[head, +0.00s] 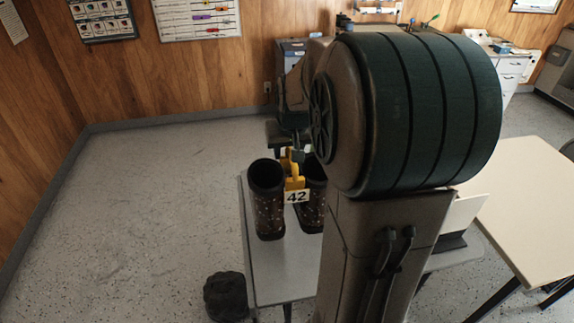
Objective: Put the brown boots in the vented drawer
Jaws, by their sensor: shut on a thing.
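The brown boots (268,208) are a dark, speckled pair, upright side by side over a narrow grey bench; I cannot tell whether the soles touch it. A yellow clip (292,178) with a white tag reading 42 joins them at the top. My gripper (297,156) is above the clip, shut on it, with its fingertips partly hidden. My arm covers part of the right boot. I cannot make out a vented drawer. A grey-blue cabinet (291,52) stands at the back wall, partly hidden by my arm.
The grey bench (272,280) runs towards me. A dark, lumpy object (226,297) lies on the floor beside it. A cream table (515,190) stands at the right. White drawers (511,72) stand at the back right. The floor at the left is clear.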

